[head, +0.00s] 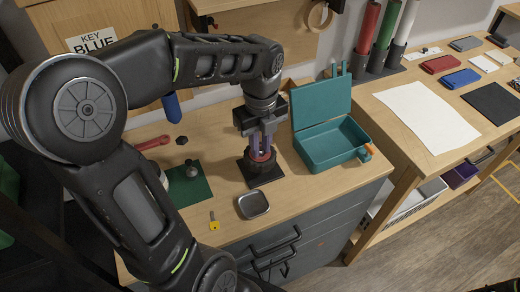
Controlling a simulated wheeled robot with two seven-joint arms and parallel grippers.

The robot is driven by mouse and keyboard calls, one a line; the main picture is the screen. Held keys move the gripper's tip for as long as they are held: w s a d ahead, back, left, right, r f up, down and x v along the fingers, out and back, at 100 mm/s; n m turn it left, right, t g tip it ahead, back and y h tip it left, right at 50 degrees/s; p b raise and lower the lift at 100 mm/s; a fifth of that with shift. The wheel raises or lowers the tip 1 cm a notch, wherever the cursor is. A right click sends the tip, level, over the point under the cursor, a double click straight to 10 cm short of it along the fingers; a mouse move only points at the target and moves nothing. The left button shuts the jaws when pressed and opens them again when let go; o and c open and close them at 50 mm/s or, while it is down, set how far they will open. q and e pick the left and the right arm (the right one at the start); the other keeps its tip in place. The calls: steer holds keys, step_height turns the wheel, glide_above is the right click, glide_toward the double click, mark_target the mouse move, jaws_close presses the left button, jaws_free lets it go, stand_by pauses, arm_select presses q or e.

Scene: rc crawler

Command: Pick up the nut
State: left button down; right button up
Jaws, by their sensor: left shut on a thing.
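My left gripper (262,153) points down over a small black square pad (262,170) on the wooden worktop. It is shut on a reddish object (260,156) that stands at the pad. The fingers hide most of this object, so I cannot tell its full shape. A small dark piece (181,140), possibly the nut, lies on the worktop left of the gripper and apart from it. My right gripper is not in view.
A teal box (328,148) with its lid raised stands right of the gripper. A metal dish (252,204) and a yellow key (214,222) lie near the front edge. A green mat (190,190) with a grey knob-like part (192,168) lies left.

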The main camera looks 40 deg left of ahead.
arm_select(q)
step_height(320, 180, up, 10)
stand_by(0.7)
stand_by(0.5)
